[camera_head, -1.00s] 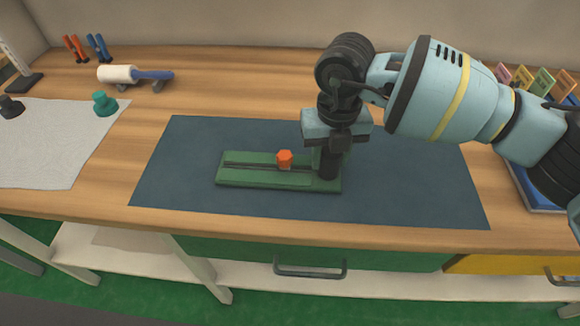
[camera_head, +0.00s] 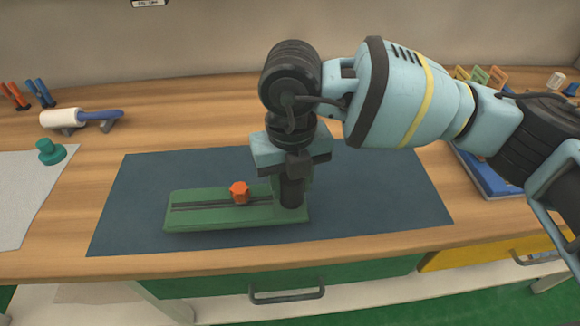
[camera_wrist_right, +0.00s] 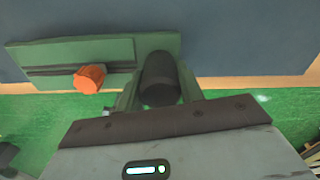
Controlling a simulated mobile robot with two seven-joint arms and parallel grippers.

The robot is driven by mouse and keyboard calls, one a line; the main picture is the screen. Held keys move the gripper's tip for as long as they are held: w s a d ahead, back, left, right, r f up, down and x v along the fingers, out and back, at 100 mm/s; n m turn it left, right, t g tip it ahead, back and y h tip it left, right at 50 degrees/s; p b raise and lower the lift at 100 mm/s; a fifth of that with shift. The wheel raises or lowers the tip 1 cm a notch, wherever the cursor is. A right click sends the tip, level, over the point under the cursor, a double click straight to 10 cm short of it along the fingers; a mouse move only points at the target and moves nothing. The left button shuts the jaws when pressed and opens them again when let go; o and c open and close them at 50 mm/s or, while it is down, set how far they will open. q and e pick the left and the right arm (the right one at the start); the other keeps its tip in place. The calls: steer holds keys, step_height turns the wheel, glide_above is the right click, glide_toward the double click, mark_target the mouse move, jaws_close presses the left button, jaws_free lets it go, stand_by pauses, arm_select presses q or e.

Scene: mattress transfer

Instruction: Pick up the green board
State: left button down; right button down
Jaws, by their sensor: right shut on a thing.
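The green board (camera_head: 200,221), long and flat with a dark slot along its top, is over the dark blue mat and appears raised slightly above it. An orange knob (camera_head: 239,192) sits on its slot, and a dark round post (camera_head: 292,193) stands at its right end. My right gripper (camera_head: 291,180) points down at that end and is shut on the post. In the right wrist view, the green board (camera_wrist_right: 80,50) extends left from the gripper (camera_wrist_right: 160,88), with the post between the fingers. My left gripper is not in view.
The dark blue mat (camera_head: 380,210) lies on the wooden bench (camera_head: 50,262), with free room right of the board. A white roller (camera_head: 62,119), a teal knob (camera_head: 50,151) and a grey sheet (camera_head: 22,195) lie left. A blue tray (camera_head: 490,180) is partly behind my right arm.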

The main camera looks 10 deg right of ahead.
mark_target(291, 220)
arm_select(q)
steer(key=shift+f, duration=0.25)
arm_select(e)
steer(key=s+a+r, duration=0.1)
steer(key=s, duration=1)
steer(key=shift+s, duration=0.2)
steer(key=shift+w, duration=0.1)
